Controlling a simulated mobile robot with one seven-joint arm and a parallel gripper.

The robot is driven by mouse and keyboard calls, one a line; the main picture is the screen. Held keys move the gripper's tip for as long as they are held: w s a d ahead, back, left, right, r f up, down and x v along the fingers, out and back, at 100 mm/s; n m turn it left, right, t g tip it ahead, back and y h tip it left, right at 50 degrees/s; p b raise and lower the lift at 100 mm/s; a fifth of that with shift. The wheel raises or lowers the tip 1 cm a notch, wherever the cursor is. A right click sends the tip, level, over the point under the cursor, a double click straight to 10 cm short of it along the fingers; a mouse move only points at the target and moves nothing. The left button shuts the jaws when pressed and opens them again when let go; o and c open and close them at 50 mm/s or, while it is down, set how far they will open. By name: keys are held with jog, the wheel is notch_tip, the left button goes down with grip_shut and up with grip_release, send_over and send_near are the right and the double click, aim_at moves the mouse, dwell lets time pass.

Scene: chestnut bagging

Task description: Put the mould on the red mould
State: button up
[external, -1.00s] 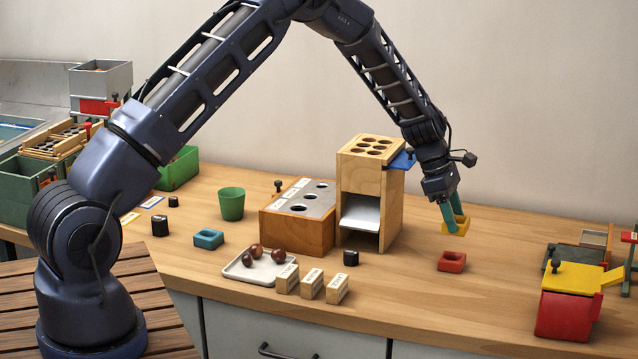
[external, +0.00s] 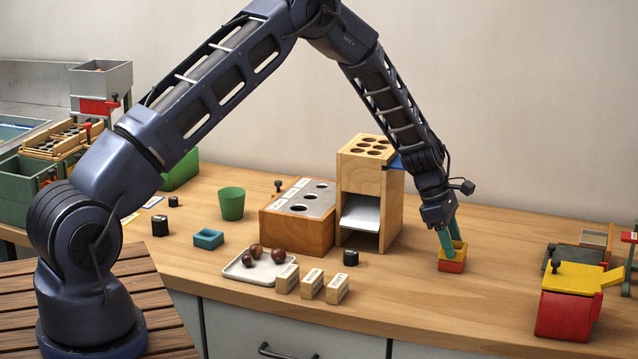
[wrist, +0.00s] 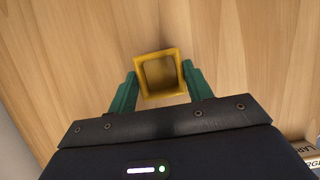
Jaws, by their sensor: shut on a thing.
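The yellow mould (external: 459,253) is a square open frame. My gripper (external: 450,245) is shut on it, with the green fingers on two opposite sides. The red mould (external: 451,266) lies on the worktop directly under the yellow one in the external view. The yellow mould appears to rest on it or hang just above it; I cannot tell which. In the wrist view the yellow mould (wrist: 161,74) sits between the fingertips (wrist: 160,85), and the red mould is hidden there.
A blue mould (external: 208,239) lies to the left. A tall wooden block with holes (external: 366,162) stands left of my gripper. A tray with chestnuts (external: 240,270) and small labelled blocks (external: 311,284) are at the front. A red and yellow box (external: 563,316) stands at right.

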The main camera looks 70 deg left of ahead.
jog(key=o, duration=1)
jog(key=v, duration=1.2)
jog(key=s+d+r+m+y, duration=0.1)
jog(key=s+d+r+m, duration=0.75)
jog(key=r, duration=0.65)
jog(key=s+d+r+m, duration=0.5)
jog(key=s+d+r, duration=0.4)
jog(key=s+r, duration=0.55)
jog(key=s+d+r+m, duration=0.1)
jog(key=s+m, duration=0.3)
jog(key=s, duration=0.6)
jog(key=s+d+r+m+t+y, duration=0.1)
jog(key=s+d+m, duration=0.2)
jog(key=s, duration=0.8)
jog(key=s+d+r+m+y, duration=0.1)
jog(key=s+d+m, duration=0.2)
jog(key=s+m, duration=0.3)
jog(key=s, duration=0.4)
jog(key=shift+s, duration=0.25)
